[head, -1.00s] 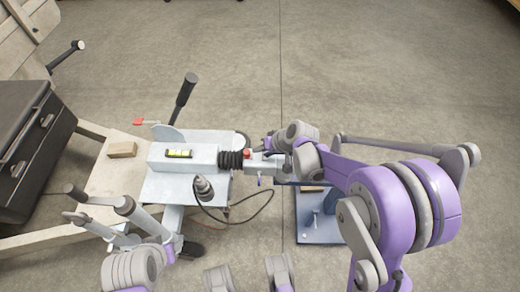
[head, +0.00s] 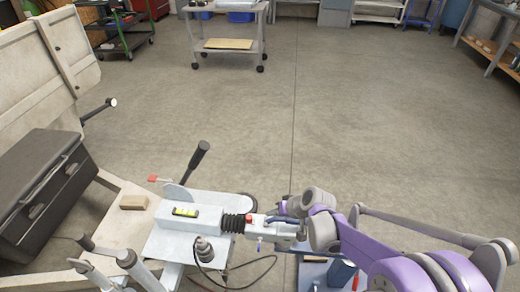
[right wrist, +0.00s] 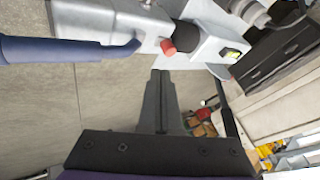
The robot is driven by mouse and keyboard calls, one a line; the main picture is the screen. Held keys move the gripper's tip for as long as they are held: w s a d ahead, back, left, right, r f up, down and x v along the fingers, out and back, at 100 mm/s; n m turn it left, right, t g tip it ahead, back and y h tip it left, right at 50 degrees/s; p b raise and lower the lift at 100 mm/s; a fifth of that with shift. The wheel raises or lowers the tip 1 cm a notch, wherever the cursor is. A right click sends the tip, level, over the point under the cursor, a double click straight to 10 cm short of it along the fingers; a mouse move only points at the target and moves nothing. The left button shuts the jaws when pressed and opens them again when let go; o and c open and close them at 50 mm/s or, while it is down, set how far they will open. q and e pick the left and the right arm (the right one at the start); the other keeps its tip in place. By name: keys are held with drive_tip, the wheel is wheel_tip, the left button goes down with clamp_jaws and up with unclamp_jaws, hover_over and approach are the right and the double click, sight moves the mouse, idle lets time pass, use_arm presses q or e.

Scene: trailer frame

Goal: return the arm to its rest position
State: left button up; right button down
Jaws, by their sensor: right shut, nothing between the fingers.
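My right arm comes in from the lower right in the head view. Its right gripper (head: 301,232) is at the end of the trailer's coupling head (head: 284,230), and the wrist partly hides it. In the right wrist view the two dark fingers (right wrist: 160,76) are together and empty. They point at the grey coupling head (right wrist: 110,22), with its red knob (right wrist: 168,46) and blue handle (right wrist: 60,49) beyond the fingertips.
The trailer drawbar carries a yellow level (head: 186,212) and a black bellows (head: 233,223). A wood block (head: 133,202) and a black toolbox (head: 35,190) are on the left. A wheeled cart (head: 228,45) stands at the back. The middle floor is clear.

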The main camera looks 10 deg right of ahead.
drive_tip(key=s+d+r+h, duration=0.2)
drive_tip(key=s, duration=0.7)
drive_tip(key=s+d+r+h, duration=0.1)
drive_tip(key=s+d+r, duration=0.1)
drive_tip(key=s, duration=0.7)
drive_tip(key=s+d+r+h, duration=0.2)
drive_tip(key=s, duration=0.7)
use_arm(q)
wheel_tip(320, 180, up, 19)
drive_tip(key=w+p, duration=0.2)
drive_tip(key=p, duration=1.4)
drive_tip(key=shift+t+p, duration=0.4)
use_arm(e)
wheel_tip(320, 180, up, 19)
drive_tip(key=w, duration=0.2)
use_arm(q)
drive_tip(key=shift+s, duration=0.15)
use_arm(e)
drive_tip(key=shift+s, duration=0.1)
